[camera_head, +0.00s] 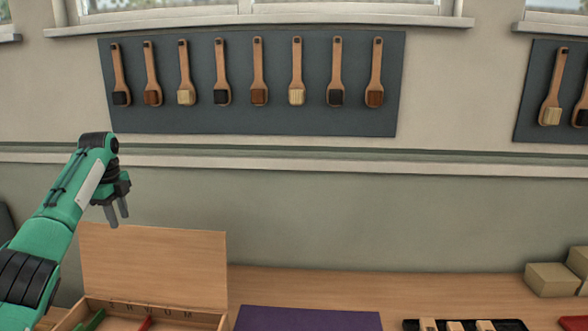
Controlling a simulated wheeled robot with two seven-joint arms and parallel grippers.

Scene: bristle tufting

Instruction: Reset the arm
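My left arm comes in from the left, green with black joints. My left gripper (117,212) hangs in the air in front of the wall, above the left part of the wooden box. Its two grey fingers point down with a gap between them, and nothing shows between them. My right gripper is not in view.
A wooden box (153,265) with a raised lid stands below the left gripper, with green and red pieces inside. A purple mat (308,319), a black tray (410,325) with brush pieces and cardboard boxes (551,280) lie to the right. Brushes hang on a dark wall board (240,120).

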